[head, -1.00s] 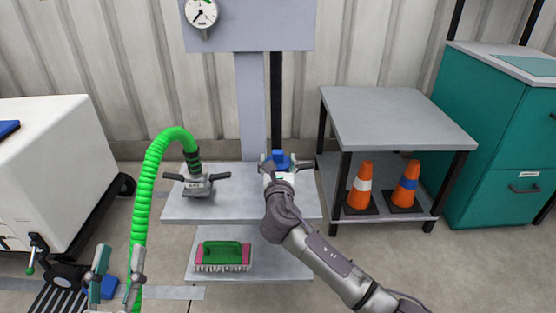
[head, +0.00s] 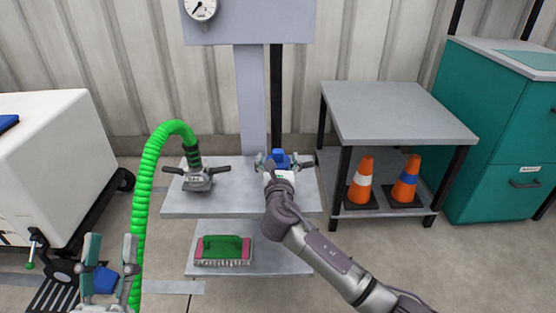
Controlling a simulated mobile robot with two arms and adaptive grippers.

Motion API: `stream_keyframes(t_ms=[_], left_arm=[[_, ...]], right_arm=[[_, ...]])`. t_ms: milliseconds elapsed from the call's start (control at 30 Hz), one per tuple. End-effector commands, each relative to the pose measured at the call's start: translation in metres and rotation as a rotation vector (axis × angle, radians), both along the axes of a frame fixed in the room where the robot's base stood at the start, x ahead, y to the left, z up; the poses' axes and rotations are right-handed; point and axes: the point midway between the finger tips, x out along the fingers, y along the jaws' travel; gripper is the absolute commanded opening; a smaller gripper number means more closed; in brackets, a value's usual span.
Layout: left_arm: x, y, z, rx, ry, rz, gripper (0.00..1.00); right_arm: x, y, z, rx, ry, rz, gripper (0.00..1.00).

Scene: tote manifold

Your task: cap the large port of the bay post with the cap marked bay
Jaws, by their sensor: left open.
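The post (head: 251,95) stands against the wall with a grey shelf (head: 235,203) at mid height. A green hose (head: 146,190) ends in a grey handled coupling (head: 197,181) on the left of this shelf. A blue piece (head: 279,156), possibly a cap, is at the shelf's right, between grey parts with dark handles. My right gripper (head: 279,167) is right at it; its arm hides the fingertips, so I cannot tell whether it grips. No marking is readable. My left gripper (head: 111,250) is open and empty at the lower left, apart from the post.
A green-and-pink brush (head: 223,249) lies on the lower shelf (head: 270,262). A blue object (head: 106,280) shows beyond my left gripper. A grey table (head: 395,115) with two orange cones (head: 360,181) below stands right. A white cart (head: 55,165) stands left.

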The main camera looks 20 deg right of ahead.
Motion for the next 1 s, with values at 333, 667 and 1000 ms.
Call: stream_keyframes(t_ms=[333, 667, 1000], left_arm=[[0.000, 0.000, 0.000, 0.000, 0.001, 0.000, 0.46], [0.000, 0.000, 0.000, 0.000, 0.001, 0.000, 0.46], [0.000, 0.000, 0.000, 0.000, 0.001, 0.000, 0.46]], right_arm=[[0.000, 0.000, -0.001, 0.001, 0.002, 0.000, 0.97], [-0.041, 0.012, -0.002, 0.000, 0.002, 0.003, 0.97], [-0.103, 0.030, -0.001, 0.000, 0.001, 0.002, 0.97]])
